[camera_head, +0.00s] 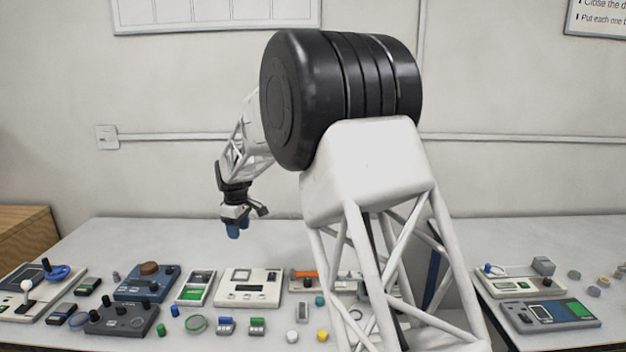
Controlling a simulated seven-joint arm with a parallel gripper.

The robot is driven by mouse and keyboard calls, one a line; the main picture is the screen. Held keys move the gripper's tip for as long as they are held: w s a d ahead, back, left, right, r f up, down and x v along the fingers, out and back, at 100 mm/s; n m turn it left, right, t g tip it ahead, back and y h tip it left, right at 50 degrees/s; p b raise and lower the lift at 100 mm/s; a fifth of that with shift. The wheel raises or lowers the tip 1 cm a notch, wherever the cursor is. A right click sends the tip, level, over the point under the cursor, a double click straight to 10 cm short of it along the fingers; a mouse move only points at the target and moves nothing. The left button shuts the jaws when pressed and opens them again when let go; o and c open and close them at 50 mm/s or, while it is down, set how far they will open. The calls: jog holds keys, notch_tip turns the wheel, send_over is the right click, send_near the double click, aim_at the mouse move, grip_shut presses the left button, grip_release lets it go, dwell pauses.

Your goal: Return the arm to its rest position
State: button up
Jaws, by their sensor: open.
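My gripper (234,229) hangs at the end of my white and black arm, left of the picture's middle. It points down above the back part of the left table (120,236), clear of the devices. Its blue fingertips are small here, and I see nothing held between them. My own large black joint and white lattice link fill the middle and hide part of the table behind them.
Several devices and small parts crowd the left table's front, among them a white device (250,288) and a blue device (148,283). The right table (520,228) carries a grey-blue scale (548,314) and loose pieces. The left table's back strip is free.

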jog(key=s+d+r+m, duration=0.2)
jog(key=s+d+r, duration=0.3)
jog(key=s+d, duration=0.35)
jog(key=s+d+r+m+t, duration=0.1)
jog(key=s+d+r+m, duration=0.25)
jog(key=s+d, duration=0.45)
jog(key=s+d+r+m, duration=0.2)
jog(key=s+d+r, duration=0.4)
jog(key=d, duration=0.4)
jog(key=s+d+f+m, duration=0.2)
jog(key=s+d, duration=0.3)
jog(key=s, duration=0.6)
jog(key=s+d+f+m, duration=0.2)
jog(key=s+d, duration=0.3)
jog(key=s, duration=0.5)
jog(key=s+d+f+m+t, duration=0.1)
jog(key=s+d, duration=0.4)
jog(key=s, duration=0.6)
jog(key=shift+s+f+m, duration=0.3)
jog(key=shift+f+m, duration=0.35)
jog(key=shift+m, duration=0.4)
